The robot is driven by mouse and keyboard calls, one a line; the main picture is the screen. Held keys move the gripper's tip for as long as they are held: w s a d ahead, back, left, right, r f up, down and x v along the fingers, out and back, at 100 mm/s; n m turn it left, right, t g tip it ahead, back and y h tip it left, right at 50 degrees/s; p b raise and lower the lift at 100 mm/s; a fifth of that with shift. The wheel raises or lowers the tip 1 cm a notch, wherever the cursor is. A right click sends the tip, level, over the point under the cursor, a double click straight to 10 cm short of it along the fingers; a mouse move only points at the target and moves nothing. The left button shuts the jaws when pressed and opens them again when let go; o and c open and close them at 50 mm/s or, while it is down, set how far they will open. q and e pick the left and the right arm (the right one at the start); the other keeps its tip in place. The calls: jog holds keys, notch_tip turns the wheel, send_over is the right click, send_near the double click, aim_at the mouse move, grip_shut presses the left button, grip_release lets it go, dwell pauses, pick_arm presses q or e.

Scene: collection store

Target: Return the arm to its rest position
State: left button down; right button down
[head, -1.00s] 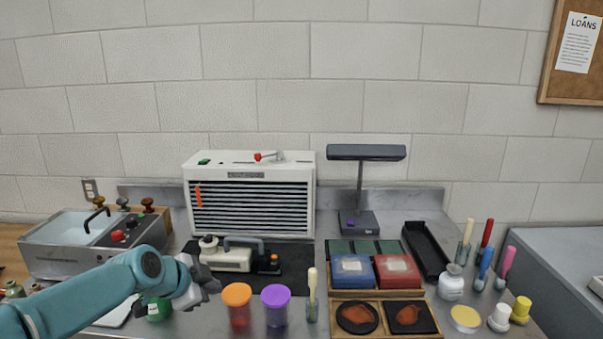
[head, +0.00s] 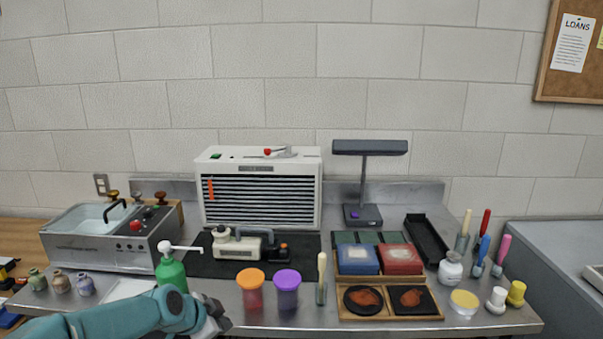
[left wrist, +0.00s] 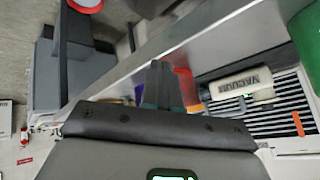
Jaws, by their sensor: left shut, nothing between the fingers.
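My left arm (head: 110,322) comes in from the lower left of the head view. Its gripper (head: 214,318) is low at the front edge of the bench, just right of the green pump bottle (head: 171,272) and left of the orange-lidded jar (head: 251,290). The gripper is shut and empty. In the left wrist view its fingers (left wrist: 162,85) show close together, with the bench edge beyond them. My right gripper is not in either view.
The bench holds a metal bath (head: 100,250), a white slatted unit (head: 258,190), a purple-lidded jar (head: 287,290), a vacuum tool (head: 240,246), a dark lamp (head: 369,148) and a wooden tray (head: 390,313). Small jars (head: 60,282) stand at left.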

pick_arm(q)
jog(key=s+d+f+n+g, duration=0.2)
jog(key=s+f+n, duration=0.1)
jog(key=s+f, duration=0.55)
jog(key=s+d+f+n+g, duration=0.1)
jog(key=s+f+n, duration=0.4)
jog(key=f, duration=0.7)
jog(key=s+d+f+n+g, duration=0.1)
jog(key=s+f+n, duration=0.1)
jog(key=s, duration=0.8)
jog(key=s+d+f+n+g, duration=0.2)
jog(key=s+f, duration=0.3)
jog(key=s, duration=0.5)
jog(key=shift+s+f+n, duration=0.15)
jog(key=shift+f+n, duration=0.1)
jog(key=shift+n, duration=0.45)
jog(key=shift+a, duration=0.1)
